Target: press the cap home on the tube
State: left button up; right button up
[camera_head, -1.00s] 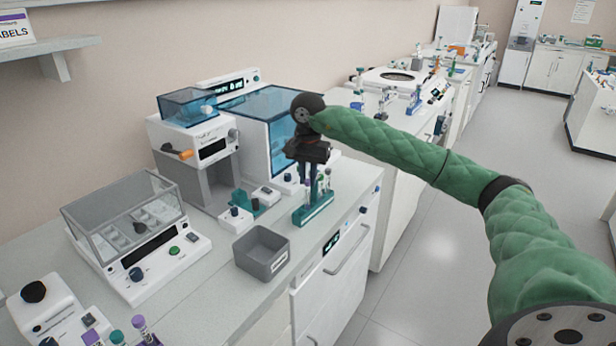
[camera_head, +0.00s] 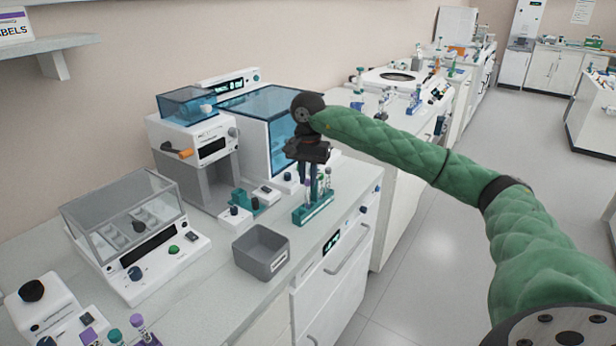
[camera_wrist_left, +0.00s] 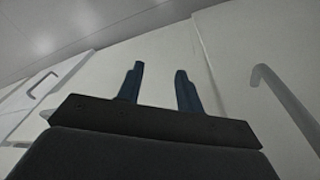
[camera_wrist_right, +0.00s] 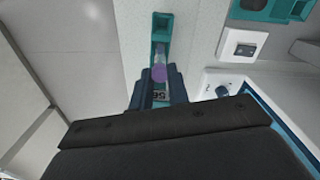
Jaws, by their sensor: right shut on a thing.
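A teal rack (camera_head: 316,208) stands near the bench's front edge and holds upright tubes (camera_head: 326,182). In the right wrist view the right gripper (camera_wrist_right: 159,88) is shut around a tube with a purple cap (camera_wrist_right: 159,74) and a numbered label (camera_wrist_right: 158,96). The teal rack (camera_wrist_right: 161,22) shows beyond it. I cannot tell how fully the cap sits on the tube. My left gripper (camera_wrist_left: 160,80) shows only in the left wrist view, open and empty, facing white cabinet fronts.
A grey bin (camera_head: 261,252) stands left of the rack. More capped tubes (camera_head: 139,325) stand at the lower left.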

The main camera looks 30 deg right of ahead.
pick_arm(q)
jog(key=shift+f+b, duration=0.55)
pick_arm(e)
jog(key=shift+f, duration=0.15)
dwell(0.8)
pick_arm(q)
jog(key=shift+f, duration=0.25)
pick_arm(e)
jog(key=shift+f, duration=0.25)
dwell(0.3)
jog(key=o, duration=0.8)
pick_arm(q)
jog(key=shift+r, duration=0.1)
